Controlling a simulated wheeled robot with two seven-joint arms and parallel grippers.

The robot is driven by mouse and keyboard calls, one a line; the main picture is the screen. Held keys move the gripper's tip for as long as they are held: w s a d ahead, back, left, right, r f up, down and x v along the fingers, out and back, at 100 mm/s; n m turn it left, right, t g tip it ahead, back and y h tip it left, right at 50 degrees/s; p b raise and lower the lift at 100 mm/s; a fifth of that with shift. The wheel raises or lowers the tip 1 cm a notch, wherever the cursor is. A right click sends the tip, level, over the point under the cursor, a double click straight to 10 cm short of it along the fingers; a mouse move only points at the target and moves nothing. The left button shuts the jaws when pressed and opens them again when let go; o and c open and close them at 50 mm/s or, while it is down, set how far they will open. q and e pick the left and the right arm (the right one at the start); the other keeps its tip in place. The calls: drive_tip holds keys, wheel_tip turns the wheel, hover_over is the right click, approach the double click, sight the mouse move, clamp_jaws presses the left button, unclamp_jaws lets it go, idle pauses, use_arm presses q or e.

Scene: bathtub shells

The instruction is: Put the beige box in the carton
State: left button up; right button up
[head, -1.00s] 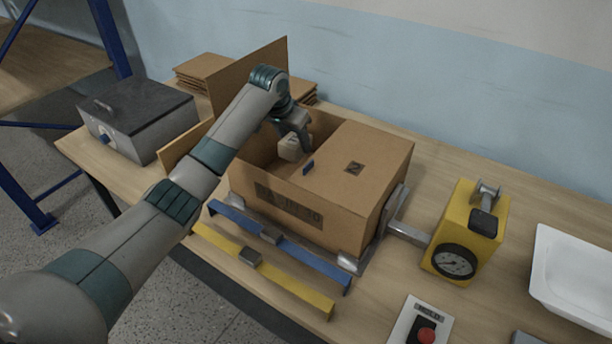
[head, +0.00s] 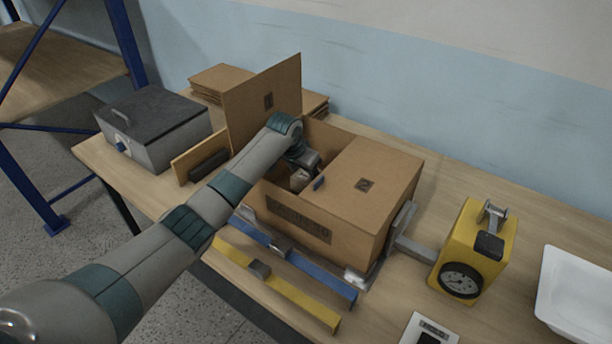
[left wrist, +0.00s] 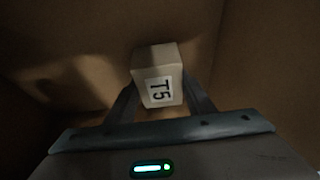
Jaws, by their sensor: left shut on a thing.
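The cardboard carton (head: 318,222) stands on the table with one large flap raised at its left and its right half covered. The beige box (left wrist: 157,77), labelled T5, is between the fingers of my left gripper (left wrist: 160,98), which is shut on it. In the left wrist view the carton's brown walls surround the box. In the head view the beige box (head: 300,179) shows only in part inside the carton opening. My left gripper reaches down into this opening. Whether the box touches the carton floor I cannot tell. My right gripper is not in view.
A grey lidded case (head: 155,128) stands at the left. Flat cardboard (head: 222,77) is stacked behind. Blue (head: 305,268) and yellow (head: 285,296) bars lie in front of the carton. A yellow gauge device (head: 470,250) and a white tray (head: 580,295) stand at the right.

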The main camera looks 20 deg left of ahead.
use_arm(q)
drive_tip(key=shift+f, duration=0.45)
drive_tip(key=shift+f, duration=0.15)
drive_tip(key=o, duration=1.2)
drive_tip(key=shift+s+r, duration=0.15)
drive_tip(key=shift+r, duration=0.5)
drive_tip(key=b+v, duration=0.2)
drive_tip(key=v, duration=0.9)
